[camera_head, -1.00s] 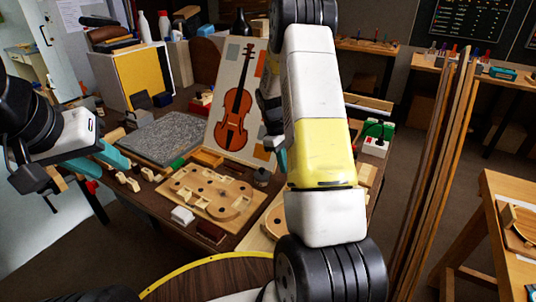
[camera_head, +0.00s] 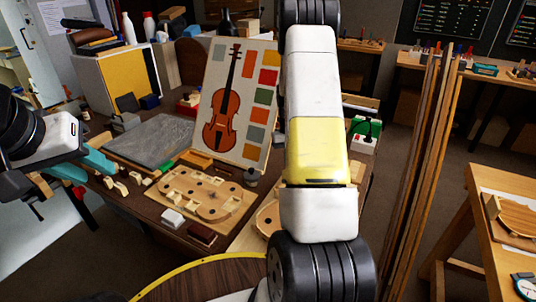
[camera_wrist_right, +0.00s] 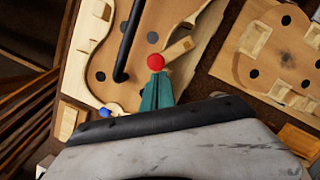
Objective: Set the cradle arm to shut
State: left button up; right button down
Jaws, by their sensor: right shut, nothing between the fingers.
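A black bar (camera_wrist_right: 128,42), apparently the cradle arm, lies over a light wooden violin-shaped form (camera_wrist_right: 103,68) in the right wrist view. I cannot tell whether it is shut. A red ball (camera_wrist_right: 155,62) is right of its lower end, at the teal fingertips of my right gripper (camera_wrist_right: 156,82). The fingers are together, with nothing between them; contact with the ball is unclear. In the head view my right forearm hides that gripper and most of the form (camera_head: 267,218). My left gripper (camera_head: 92,174) is open and empty above the bench's left side.
A wooden mould board with holes (camera_head: 205,195) lies mid-bench and also shows in the wrist view (camera_wrist_right: 270,55). A violin picture panel (camera_head: 232,105) stands behind it. A grey slab (camera_head: 150,140), white block (camera_head: 172,218) and dark red block (camera_head: 202,235) are nearby.

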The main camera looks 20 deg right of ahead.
jog(key=shift+s+d+m+y, duration=0.25)
jog(key=shift+s+m, duration=0.4)
jog(key=shift+m, duration=0.5)
jog(key=shift+s+d+m+y, duration=0.25)
jog(key=shift+s+m, duration=0.4)
jog(key=shift+m, duration=0.5)
jog(key=shift+t, duration=0.3)
jog(key=shift+a, duration=0.15)
jog(key=shift+a, duration=0.75)
jog(key=d+v, duration=0.1)
jog(key=v, duration=0.7)
jog(key=s+a+r+n+t, duration=0.1)
jog(key=s+a+r+t, duration=0.1)
jog(key=a+r, duration=0.55)
jog(key=s+a+r+n+t, duration=0.3)
jog(key=s+a+r, duration=0.3)
jog(key=s, duration=0.3)
jog(key=s+a+r+n+t, duration=0.3)
jog(key=s+a+r, duration=0.4)
jog(key=s, duration=0.1)
jog(key=shift+s+a+y, duration=0.15)
jog(key=shift+s+y, duration=0.15)
jog(key=shift+s, duration=0.05)
jog(key=shift+r, duration=0.1)
